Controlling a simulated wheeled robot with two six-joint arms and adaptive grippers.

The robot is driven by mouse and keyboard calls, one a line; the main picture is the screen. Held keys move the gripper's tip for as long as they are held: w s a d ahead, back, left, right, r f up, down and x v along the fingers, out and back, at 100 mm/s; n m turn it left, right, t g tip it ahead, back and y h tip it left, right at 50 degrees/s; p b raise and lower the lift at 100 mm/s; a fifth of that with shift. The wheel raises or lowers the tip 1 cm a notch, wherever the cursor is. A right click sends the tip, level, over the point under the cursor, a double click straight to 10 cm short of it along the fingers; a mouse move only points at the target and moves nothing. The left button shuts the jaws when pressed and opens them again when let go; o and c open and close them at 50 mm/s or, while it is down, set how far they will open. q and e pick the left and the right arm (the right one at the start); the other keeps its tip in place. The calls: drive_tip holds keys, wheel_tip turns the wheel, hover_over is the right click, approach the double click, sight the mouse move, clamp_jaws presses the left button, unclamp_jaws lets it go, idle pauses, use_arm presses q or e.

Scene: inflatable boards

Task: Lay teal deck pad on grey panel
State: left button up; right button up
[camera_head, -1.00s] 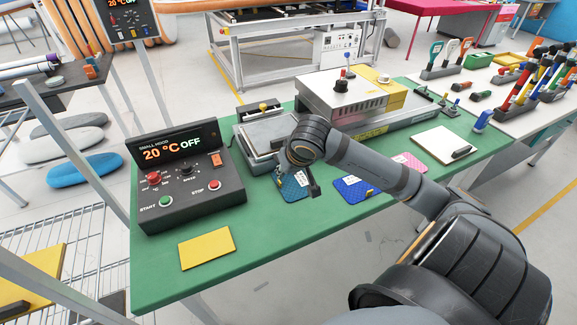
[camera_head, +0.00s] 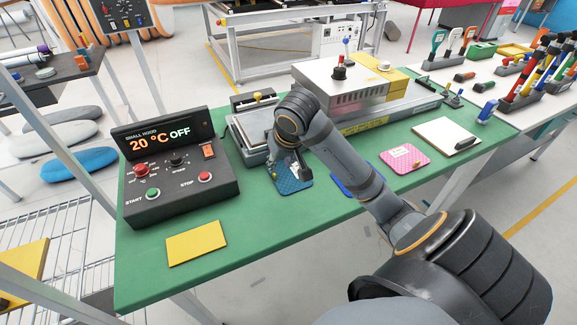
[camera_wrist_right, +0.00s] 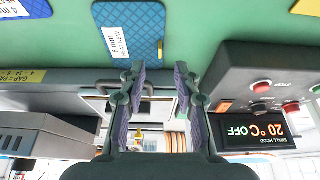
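The teal deck pad (camera_head: 292,182) lies flat on the green table, with a small label and a yellow bit at its edge. It also shows at the top of the right wrist view (camera_wrist_right: 142,18). A flat grey panel (camera_head: 252,136) sits on a low grey device behind the pad. My right gripper (camera_head: 289,169) is above the pad's back part, and its arm hides part of the panel. In the right wrist view the right gripper (camera_wrist_right: 160,70) has its fingers apart with nothing between them. My left gripper is out of view.
A blue pad (camera_head: 350,183), partly hidden by my arm, and a pink pad (camera_head: 405,158) lie to the right. A control console (camera_head: 180,180) stands at left, a yellow sheet (camera_head: 197,243) in front. A large grey press-like machine (camera_head: 340,88) stands behind.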

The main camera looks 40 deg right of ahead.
sight(274, 174)
drive_tip(key=b+x, duration=0.2)
drive_tip(key=x, duration=0.2)
drive_tip(key=shift+f, duration=0.15)
drive_tip(key=shift+w+d+f, duration=0.1)
drive_tip(key=shift+w, duration=0.25)
drive_tip(key=b+x, duration=0.1)
drive_tip(key=x, duration=0.1)
drive_tip(key=w+b+x, duration=0.1)
drive_tip(key=b+x, duration=0.1)
drive_tip(key=shift+w+f, duration=0.1)
drive_tip(key=shift+f, duration=0.05)
drive_tip(key=shift+w+d+f, duration=0.1)
clamp_jaws()
